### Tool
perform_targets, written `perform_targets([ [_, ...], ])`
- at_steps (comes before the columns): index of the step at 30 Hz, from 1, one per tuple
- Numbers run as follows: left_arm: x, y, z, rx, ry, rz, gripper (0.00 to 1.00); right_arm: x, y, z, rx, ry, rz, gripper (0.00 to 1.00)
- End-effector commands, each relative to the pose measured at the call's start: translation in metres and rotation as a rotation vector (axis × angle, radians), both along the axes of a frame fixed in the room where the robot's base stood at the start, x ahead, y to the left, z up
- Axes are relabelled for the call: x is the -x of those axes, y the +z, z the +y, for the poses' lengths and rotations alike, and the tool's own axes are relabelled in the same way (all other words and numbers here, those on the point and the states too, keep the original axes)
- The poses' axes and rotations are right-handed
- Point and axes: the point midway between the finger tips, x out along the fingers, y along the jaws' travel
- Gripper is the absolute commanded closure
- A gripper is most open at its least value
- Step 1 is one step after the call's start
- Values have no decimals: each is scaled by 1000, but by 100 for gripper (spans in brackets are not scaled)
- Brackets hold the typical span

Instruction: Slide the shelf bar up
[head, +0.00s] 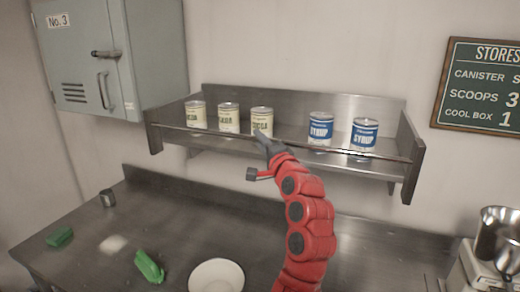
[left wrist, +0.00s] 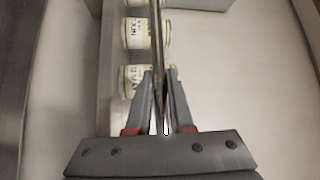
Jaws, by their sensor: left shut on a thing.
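The shelf bar (head: 205,131) is a thin metal rod along the front of the steel wall shelf. It runs between the end panels, low in front of the cans. My left gripper (head: 262,142) reaches up from below and is shut on the bar left of its middle, in front of a cocoa can. The left wrist view also shows the bar (left wrist: 156,38) passing between the two fingers (left wrist: 162,103). The exact contact at the fingertips is small in the head view. My right gripper is not in view.
Three cocoa cans (head: 228,117) and two blue syrup cans (head: 320,128) stand on the shelf behind the bar. A grey cabinet (head: 120,60) hangs at left.

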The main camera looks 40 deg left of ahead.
Motion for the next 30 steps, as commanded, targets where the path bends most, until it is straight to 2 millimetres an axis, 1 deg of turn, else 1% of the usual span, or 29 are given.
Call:
perform_targets([
  [7, 0, 1, 0, -1, -1, -2, 100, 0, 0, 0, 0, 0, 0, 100],
  [8, 0, 1, 0, -1, -1, -2, 75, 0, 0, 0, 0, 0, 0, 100],
  [9, 0, 0, 0, -1, 0, -2, 68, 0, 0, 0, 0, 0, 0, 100],
  [12, 0, 0, 0, 0, 0, -1, 50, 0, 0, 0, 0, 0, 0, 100],
  [20, 0, 0, 0, 0, 0, -1, 50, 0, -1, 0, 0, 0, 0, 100],
  [23, 2, -2, -4, 0, -1, -2, 50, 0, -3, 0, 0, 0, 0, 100],
  [26, 8, -5, -15, 1, -1, -4, 50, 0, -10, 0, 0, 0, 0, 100],
  [30, 23, -11, -43, -1, -5, -5, 50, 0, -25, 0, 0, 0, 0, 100],
])
